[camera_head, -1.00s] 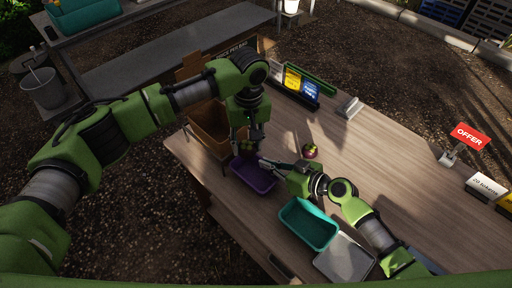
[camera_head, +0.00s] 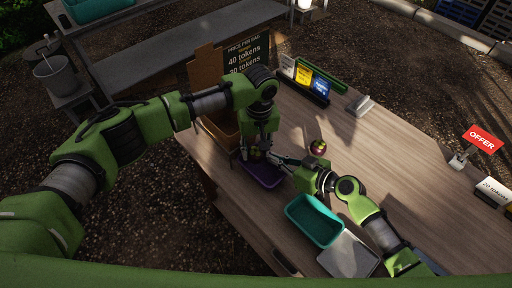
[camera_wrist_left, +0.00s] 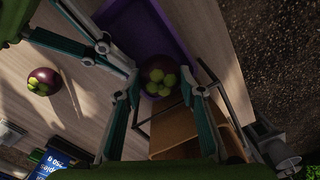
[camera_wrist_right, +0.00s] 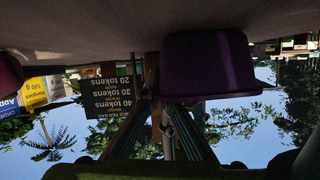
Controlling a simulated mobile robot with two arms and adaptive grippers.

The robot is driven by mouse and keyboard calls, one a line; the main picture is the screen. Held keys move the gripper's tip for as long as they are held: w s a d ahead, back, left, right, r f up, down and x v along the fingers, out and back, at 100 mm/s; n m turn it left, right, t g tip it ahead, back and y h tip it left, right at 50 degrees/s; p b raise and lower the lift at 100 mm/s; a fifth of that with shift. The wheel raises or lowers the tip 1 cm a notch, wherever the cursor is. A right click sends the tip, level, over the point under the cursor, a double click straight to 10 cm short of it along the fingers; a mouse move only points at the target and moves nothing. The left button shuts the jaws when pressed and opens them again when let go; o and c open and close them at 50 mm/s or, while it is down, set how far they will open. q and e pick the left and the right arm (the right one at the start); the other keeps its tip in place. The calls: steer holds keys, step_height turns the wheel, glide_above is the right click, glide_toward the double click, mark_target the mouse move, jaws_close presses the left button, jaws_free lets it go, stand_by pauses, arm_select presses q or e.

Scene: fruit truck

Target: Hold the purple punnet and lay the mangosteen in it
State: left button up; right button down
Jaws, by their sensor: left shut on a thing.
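The purple punnet (camera_head: 262,174) stands on the wooden counter; it also shows in the left wrist view (camera_wrist_left: 125,22) and the right wrist view (camera_wrist_right: 210,65). My left gripper (camera_head: 257,149) is shut on a dark mangosteen with a green crown (camera_wrist_left: 160,78), held over the punnet; whether it touches the punnet's floor is unclear. My right gripper (camera_wrist_right: 163,102) has its fingertips at the punnet's edge. The picture does not settle whether they pinch its wall. A second mangosteen (camera_head: 318,147) lies on the counter, right of the punnet; it also shows in the left wrist view (camera_wrist_left: 43,81).
A teal punnet (camera_head: 314,220) and a grey tray (camera_head: 347,256) stand near my right arm. A brown box (camera_head: 222,132) is behind my left gripper, by the price board (camera_head: 247,55). A card holder (camera_head: 305,79) stands at the far edge. The counter's right part is mostly clear.

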arm_select(q)
steer(key=shift+f, duration=0.2)
stand_by(0.5)
steer(key=shift+f, duration=0.15)
steer(key=o, duration=1.3)
steer(key=shift+o, duration=0.2)
step_height(320, 180, up, 11)
stand_by(0.5)
arm_select(e)
steer(key=c, duration=2.2)
jaws_free()
steer(key=shift+d, duration=0.1)
